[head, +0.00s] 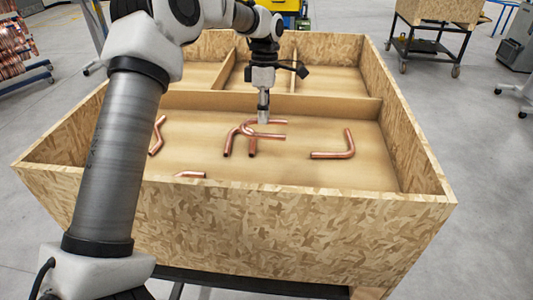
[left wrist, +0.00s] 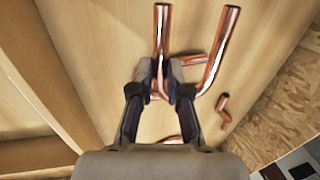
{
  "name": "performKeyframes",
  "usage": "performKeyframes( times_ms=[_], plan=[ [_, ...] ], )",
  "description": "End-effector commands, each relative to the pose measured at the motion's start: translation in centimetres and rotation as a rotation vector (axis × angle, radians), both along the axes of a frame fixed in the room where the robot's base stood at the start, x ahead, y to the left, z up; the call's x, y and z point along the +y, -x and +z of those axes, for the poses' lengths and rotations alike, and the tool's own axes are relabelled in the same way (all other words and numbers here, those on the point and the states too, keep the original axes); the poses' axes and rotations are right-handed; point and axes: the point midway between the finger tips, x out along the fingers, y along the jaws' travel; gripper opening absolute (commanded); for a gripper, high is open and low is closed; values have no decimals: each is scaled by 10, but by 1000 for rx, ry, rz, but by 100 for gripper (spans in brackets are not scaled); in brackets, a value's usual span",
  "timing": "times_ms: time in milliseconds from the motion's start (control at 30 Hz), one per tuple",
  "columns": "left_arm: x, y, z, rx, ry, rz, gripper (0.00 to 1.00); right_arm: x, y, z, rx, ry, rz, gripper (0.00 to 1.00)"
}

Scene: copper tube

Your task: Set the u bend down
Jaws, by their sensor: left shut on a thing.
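My left gripper (head: 263,118) points down into the front compartment of the wooden crate. In the left wrist view its fingers (left wrist: 165,78) are shut on the u bend (left wrist: 216,62), a shiny copper tube. One straight leg runs up between the fingertips, and the other leg stands off to the right. The fingers hide part of the curve. In the head view the u bend (head: 230,143) overlaps other copper tube under the gripper. I cannot tell whether it touches the floor or those tubes. My right gripper is not in view.
A copper elbow (head: 340,154) lies to the right on the compartment floor. Another tube (head: 157,137) lies at the left, and one (head: 190,174) shows near the front wall. A low divider (head: 330,106) separates the back compartments. The floor at far right is bare.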

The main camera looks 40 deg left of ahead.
Motion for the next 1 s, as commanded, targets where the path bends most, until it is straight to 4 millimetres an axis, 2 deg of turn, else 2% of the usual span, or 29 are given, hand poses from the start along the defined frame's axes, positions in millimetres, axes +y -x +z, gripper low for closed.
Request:
performKeyframes(
  times_ms=[33,167,600,733,900,1000],
  plan=[
    [0,1,-9,-3,1,0,0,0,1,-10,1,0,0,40],
    [-12,10,-6,-2,1,-3,0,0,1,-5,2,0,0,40],
    [-114,90,-15,1,-2,-3,0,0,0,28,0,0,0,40],
    [-126,100,-21,1,-1,0,0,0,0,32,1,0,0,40],
    [-126,101,-47,2,0,1,0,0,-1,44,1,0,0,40],
    [-126,100,-55,-1,-1,0,0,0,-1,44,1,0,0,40]
  ],
)
